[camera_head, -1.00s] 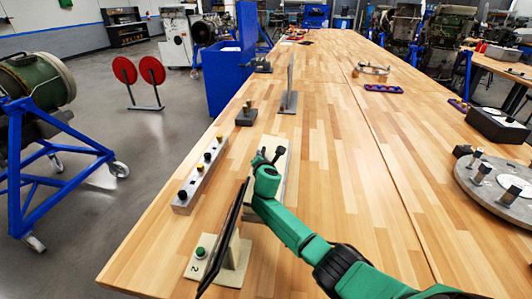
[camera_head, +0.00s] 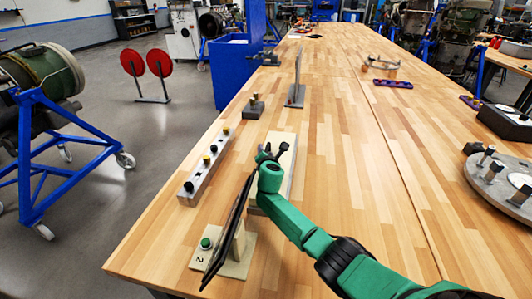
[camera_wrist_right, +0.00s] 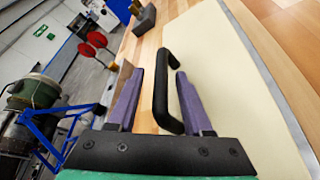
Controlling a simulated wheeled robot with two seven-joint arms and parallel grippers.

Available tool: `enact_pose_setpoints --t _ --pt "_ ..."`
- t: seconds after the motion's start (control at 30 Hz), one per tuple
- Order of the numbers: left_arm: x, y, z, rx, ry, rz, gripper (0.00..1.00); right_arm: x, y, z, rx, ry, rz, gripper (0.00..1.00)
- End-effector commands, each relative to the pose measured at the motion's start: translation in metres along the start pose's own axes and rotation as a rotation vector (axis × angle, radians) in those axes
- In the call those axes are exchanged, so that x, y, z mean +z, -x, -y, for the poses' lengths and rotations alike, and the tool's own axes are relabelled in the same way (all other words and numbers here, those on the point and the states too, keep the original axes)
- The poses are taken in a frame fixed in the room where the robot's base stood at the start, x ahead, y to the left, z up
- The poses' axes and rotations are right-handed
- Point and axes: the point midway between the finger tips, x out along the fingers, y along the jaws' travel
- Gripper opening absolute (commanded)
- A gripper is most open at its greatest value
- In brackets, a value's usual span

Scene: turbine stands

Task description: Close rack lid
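The rack lid (camera_wrist_right: 232,85) is a flat cream panel filling the right of the wrist view, with a black bar handle (camera_wrist_right: 161,100) on it. In the head view, the cream rack (camera_head: 287,172) stands on the table, partly hidden by my green right arm. My right gripper (camera_head: 271,153) is at the rack's top. In the wrist view its purple fingers (camera_wrist_right: 159,72) are apart, one on each side of the handle. I cannot tell whether either finger touches it. My left gripper is not in view.
A dark thin panel (camera_head: 229,228) stands on a base marked 2, close left of my right arm. A grey strip with knobs (camera_head: 205,172) lies to the left. A grey upright plate (camera_head: 297,80) stands farther back. The table's middle is clear.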

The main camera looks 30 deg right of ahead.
Motion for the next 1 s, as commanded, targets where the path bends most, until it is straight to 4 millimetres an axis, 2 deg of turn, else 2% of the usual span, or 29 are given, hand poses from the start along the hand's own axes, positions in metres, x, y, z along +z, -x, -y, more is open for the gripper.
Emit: enact_pose_setpoints --t 0.27,0.43,0.7,1.0 --pt "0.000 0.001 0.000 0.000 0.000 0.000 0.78 0.000 0.001 0.001 -0.002 0.001 0.000 0.50" --pt "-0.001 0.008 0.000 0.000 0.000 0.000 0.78 0.001 0.014 0.000 -0.001 0.002 0.000 0.50" --pt "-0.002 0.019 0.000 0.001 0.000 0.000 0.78 0.000 0.059 0.000 -0.001 0.001 -0.002 0.50" --pt "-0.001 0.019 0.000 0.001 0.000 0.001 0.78 -0.001 0.115 0.001 -0.001 0.000 -0.002 0.50"
